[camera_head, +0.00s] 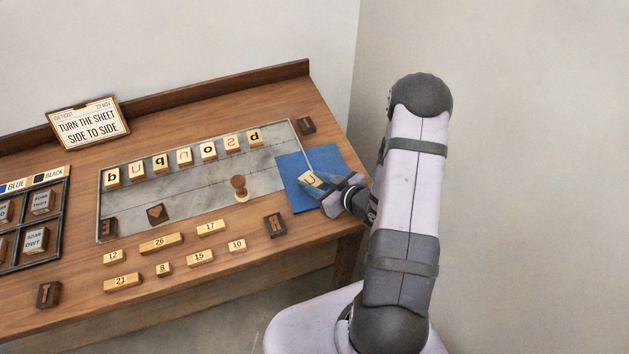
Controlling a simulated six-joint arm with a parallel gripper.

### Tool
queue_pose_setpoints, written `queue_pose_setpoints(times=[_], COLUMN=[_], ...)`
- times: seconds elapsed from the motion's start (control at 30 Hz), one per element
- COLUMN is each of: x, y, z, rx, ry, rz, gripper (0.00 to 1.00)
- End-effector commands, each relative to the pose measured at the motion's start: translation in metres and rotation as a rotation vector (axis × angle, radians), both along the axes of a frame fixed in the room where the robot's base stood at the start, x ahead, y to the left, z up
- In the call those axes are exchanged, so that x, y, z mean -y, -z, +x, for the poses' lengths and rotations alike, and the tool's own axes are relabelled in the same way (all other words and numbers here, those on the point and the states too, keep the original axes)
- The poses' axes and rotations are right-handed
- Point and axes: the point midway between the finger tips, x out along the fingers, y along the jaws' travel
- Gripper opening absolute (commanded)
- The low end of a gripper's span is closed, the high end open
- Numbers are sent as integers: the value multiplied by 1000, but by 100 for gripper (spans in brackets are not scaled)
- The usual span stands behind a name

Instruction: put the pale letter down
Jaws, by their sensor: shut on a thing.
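The pale letter (312,180) is a small cream block with a dark mark on its face, possibly a U. My gripper (318,185) is shut on it, with its grey fingers on either side of the block. Both are over the blue square (293,168) at the right of the table. I cannot tell whether the block touches the blue surface or is held just above it. The fingers hide part of the block and of the square.
A grey metal plate (190,198) holds a row of pale letter blocks (184,157) and a brown-knobbed peg (239,186). Dark letter blocks (275,225) and numbered blocks (161,243) lie around it. A sign (89,124) stands behind, and a sectioned tray (66,205) is at left.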

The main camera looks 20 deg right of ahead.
Motion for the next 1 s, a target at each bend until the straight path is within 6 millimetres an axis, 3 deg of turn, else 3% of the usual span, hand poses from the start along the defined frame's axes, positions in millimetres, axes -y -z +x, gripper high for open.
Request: queue_pose_setpoints(times=[0.37, 0.4, 0.47, 0.5, 1.0], x=[0, 0, 0, 0, 5], y=[3, 4, 3, 3, -4], z=[0, 0, 0, 0, -7], rx=[1, 1, 1, 1, 2], ry=[0, 0, 0, 0, 4], rz=[0, 0, 0, 0, -1], gripper=[13, 37, 51, 53, 53])
